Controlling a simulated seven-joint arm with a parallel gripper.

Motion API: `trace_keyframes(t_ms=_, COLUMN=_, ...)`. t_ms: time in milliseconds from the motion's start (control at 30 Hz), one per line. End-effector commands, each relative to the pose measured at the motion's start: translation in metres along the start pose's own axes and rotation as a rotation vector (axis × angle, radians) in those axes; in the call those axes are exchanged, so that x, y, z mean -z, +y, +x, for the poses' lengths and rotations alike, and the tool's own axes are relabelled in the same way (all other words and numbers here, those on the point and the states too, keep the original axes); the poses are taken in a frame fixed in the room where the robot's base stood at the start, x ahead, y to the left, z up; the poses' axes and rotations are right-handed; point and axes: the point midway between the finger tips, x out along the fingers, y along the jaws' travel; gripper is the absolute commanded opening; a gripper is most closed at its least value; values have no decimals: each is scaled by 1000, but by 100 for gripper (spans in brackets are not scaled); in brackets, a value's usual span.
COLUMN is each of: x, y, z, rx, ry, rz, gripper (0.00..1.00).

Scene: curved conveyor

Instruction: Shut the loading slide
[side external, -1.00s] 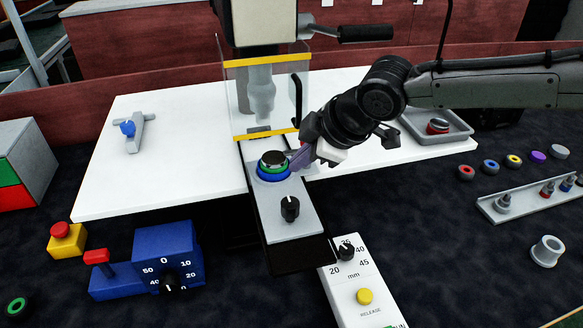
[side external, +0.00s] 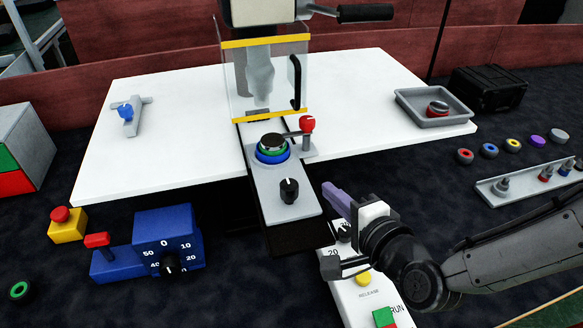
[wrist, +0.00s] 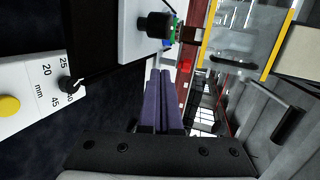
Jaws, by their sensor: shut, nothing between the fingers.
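The loading slide (side external: 262,190) is a light grey plate with a black knob (side external: 289,190), sticking out toward the front from under the guarded press. A stack with blue and green rings and a dark top (side external: 272,146) sits on it. A red-knobbed clamp (side external: 307,125) stands beside the stack, its arm reaching the stack's top. My gripper (side external: 332,192) is shut and empty, with purple fingers, to the right of the slide's front end and apart from it. In the wrist view my shut fingers (wrist: 162,72) point toward the slide's side (wrist: 130,35).
A clear guard with yellow edges (side external: 265,80) stands over the slide's back. A white control panel (side external: 350,295) with a dial and yellow button lies under my gripper. A blue dial box (side external: 165,225) is at left. A grey tray (side external: 410,102) is on the white table's right.

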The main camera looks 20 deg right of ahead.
Motion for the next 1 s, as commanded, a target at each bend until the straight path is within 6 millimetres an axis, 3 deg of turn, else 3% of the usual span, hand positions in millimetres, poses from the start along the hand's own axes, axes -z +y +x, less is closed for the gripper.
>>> trace_keyframes(t_ms=100, x=-13, y=8, z=-15, rx=-10, ry=-41, rz=-19, gripper=0)
trace_keyframes(t_ms=267, x=-17, y=8, z=-6, rx=-10, ry=-47, rz=-21, gripper=0)
trace_keyframes(t_ms=800, x=-22, y=6, z=93, rx=-9, ry=-48, rz=-21, gripper=0)
trace_keyframes(t_ms=1000, x=-24, y=-2, z=115, rx=-8, ry=-50, rz=-22, gripper=0)
